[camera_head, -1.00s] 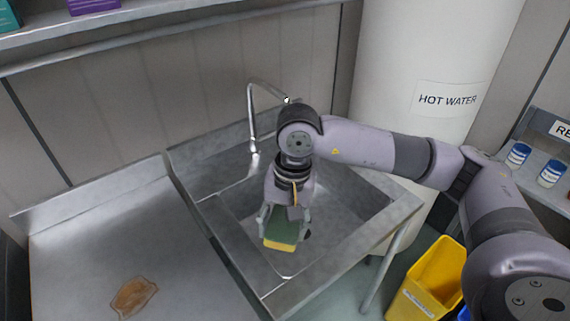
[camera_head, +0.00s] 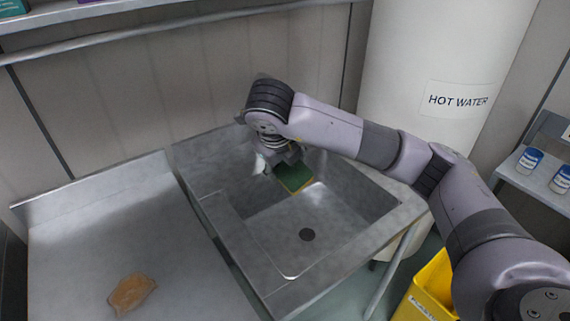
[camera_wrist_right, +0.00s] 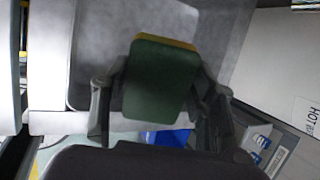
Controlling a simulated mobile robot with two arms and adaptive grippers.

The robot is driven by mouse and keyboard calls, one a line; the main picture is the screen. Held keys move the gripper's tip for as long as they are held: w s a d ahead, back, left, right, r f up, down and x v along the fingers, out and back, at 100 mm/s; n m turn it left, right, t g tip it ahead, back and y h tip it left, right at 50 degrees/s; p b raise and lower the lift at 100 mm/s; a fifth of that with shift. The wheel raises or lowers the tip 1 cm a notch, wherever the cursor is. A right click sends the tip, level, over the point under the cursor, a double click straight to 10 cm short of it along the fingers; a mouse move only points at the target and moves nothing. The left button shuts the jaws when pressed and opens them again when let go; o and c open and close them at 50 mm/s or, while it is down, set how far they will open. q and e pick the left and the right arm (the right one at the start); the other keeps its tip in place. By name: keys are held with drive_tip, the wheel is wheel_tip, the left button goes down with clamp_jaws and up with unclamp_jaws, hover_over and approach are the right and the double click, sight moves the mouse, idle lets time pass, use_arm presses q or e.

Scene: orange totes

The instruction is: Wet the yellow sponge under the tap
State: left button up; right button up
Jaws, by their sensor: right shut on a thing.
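The sponge (camera_head: 294,179), green on top with a yellow lower layer, is over the back of the steel sink (camera_head: 262,230). My right gripper (camera_head: 287,166) is shut on it; the wrist view shows the green face of the sponge (camera_wrist_right: 158,82) between the two fingers, with a yellow edge. The tap is mostly hidden behind my right wrist; only the pale end of its spout (camera_head: 260,163) shows, just left of the sponge. I cannot tell whether water runs or touches the sponge. My left gripper is in neither view.
The steel drainboard (camera_head: 75,250) at left bears an orange-brown patch (camera_head: 131,293). A white hot water tank (camera_head: 420,60) stands behind the right arm. A yellow bin (camera_head: 430,290) is below right, and blue-and-white cans (camera_head: 529,160) stand on a side shelf.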

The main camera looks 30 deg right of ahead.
drive_tip(key=shift+w+d+m, duration=0.2)
drive_tip(key=shift+d+m, duration=0.05)
drive_tip(key=shift+m, duration=0.05)
drive_tip(key=shift+w+d+f+b, duration=0.2)
drive_tip(key=shift+w+d+b, duration=0.25)
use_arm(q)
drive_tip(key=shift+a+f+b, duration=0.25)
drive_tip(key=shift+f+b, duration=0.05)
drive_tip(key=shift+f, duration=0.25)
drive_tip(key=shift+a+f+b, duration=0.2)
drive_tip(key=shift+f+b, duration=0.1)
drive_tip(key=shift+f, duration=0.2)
use_arm(e)
drive_tip(key=w+d+f, duration=0.2)
drive_tip(key=w+d, duration=0.6)
drive_tip(key=w, duration=0.1)
drive_tip(key=shift+d+f, duration=0.15)
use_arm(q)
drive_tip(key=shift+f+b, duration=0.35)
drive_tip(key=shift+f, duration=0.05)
use_arm(e)
drive_tip(key=s+a, duration=0.5)
drive_tip(key=s, duration=0.1)
drive_tip(key=shift+a, duration=0.25)
idle(0.6)
